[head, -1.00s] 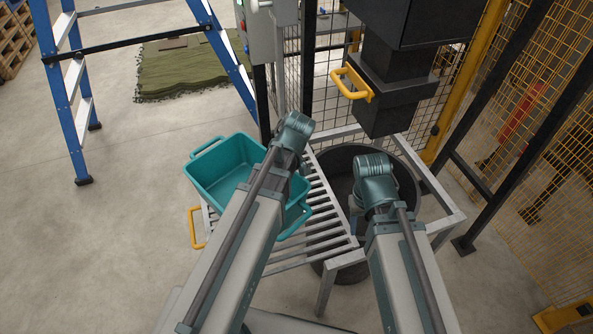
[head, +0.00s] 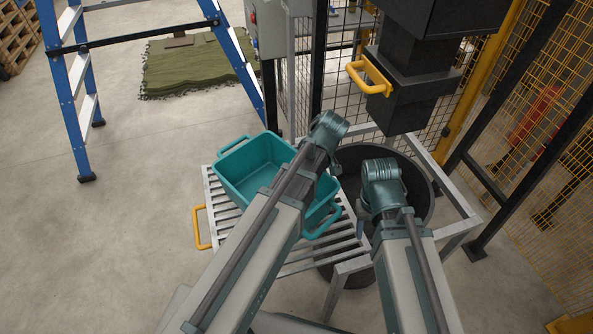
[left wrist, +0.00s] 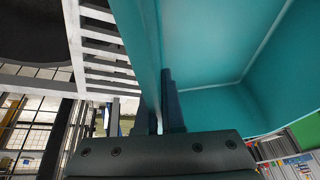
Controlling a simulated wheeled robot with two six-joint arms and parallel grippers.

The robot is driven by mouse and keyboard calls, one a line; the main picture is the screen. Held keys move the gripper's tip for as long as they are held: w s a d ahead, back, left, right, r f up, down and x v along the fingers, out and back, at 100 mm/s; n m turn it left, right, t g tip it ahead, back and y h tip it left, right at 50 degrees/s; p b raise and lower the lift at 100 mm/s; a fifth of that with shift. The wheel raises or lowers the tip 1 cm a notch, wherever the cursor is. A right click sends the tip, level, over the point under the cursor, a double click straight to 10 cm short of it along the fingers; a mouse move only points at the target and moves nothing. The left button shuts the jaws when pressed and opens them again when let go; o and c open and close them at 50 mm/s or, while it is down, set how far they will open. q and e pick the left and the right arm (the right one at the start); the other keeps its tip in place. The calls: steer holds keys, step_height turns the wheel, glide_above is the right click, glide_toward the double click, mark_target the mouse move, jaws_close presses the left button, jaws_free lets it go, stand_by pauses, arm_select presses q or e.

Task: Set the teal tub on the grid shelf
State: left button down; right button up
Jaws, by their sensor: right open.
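The teal tub (head: 243,170) is an open box with loop handles, at the middle of the head view. It is over the grey grid shelf (head: 285,268); I cannot tell whether its base touches the slats. My left arm covers its right part. In the left wrist view my left gripper (left wrist: 155,108) has its fingers on either side of the tub's wall (left wrist: 215,50), closed on it. My right gripper (head: 361,230) is open, beside the shelf's right part and apart from the tub; its fingers are mostly hidden under my wrist.
A black round bin (head: 415,188) stands within a grey frame right of the shelf. A black machine head with a yellow handle (head: 368,76) hangs above it. A yellow handle (head: 199,228) is on the shelf's left side. A blue ladder (head: 78,100) stands left.

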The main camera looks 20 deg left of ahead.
arm_select(q)
steer(key=shift+f, duration=0.25)
arm_select(e)
steer(key=shift+a+f, duration=0.1)
steer(key=shift+f, duration=0.2)
arm_select(q)
steer(key=shift+d+r, duration=0.1)
arm_select(e)
steer(key=shift+r, duration=0.1)
arm_select(q)
steer(key=c, duration=1)
jaws_free()
steer(key=shift+c, duration=0.2)
steer(key=p+v, duration=0.6)
steer(key=v, duration=0.1)
steer(key=shift+p, duration=0.35)
steer(key=shift+s+d+r, duration=0.1)
steer(key=shift+r, duration=0.2)
arm_select(e)
step_height(320, 180, up, 7)
